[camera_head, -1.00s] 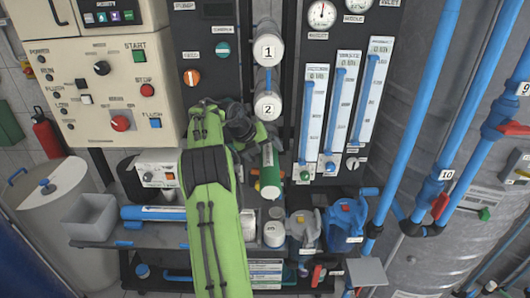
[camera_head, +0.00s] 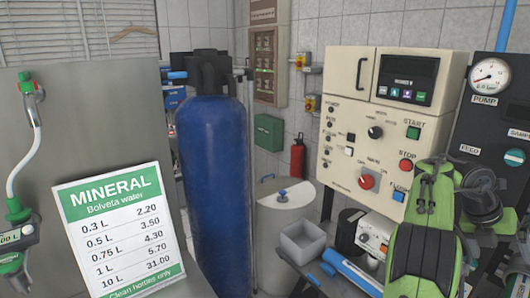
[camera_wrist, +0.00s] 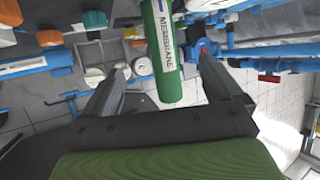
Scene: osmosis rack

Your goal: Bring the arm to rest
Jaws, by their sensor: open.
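My green and black arm (camera_head: 425,225) shows at the lower right of the head view, in front of the control panel. My gripper (camera_wrist: 162,85) shows in the wrist view with its two dark fingers spread wide apart. A green cylinder labelled MEMBRANE (camera_wrist: 165,55) shows between and beyond the fingers, and I see no finger touching it. The gripper's fingertips are not visible in the head view.
A control panel (camera_head: 350,170) with knobs and buttons stands behind my arm. A tall blue tank (camera_head: 212,190) stands at the centre left. A MINERAL price sign (camera_head: 122,235) is at the left front. A grey open bin (camera_head: 303,241) sits on the bench.

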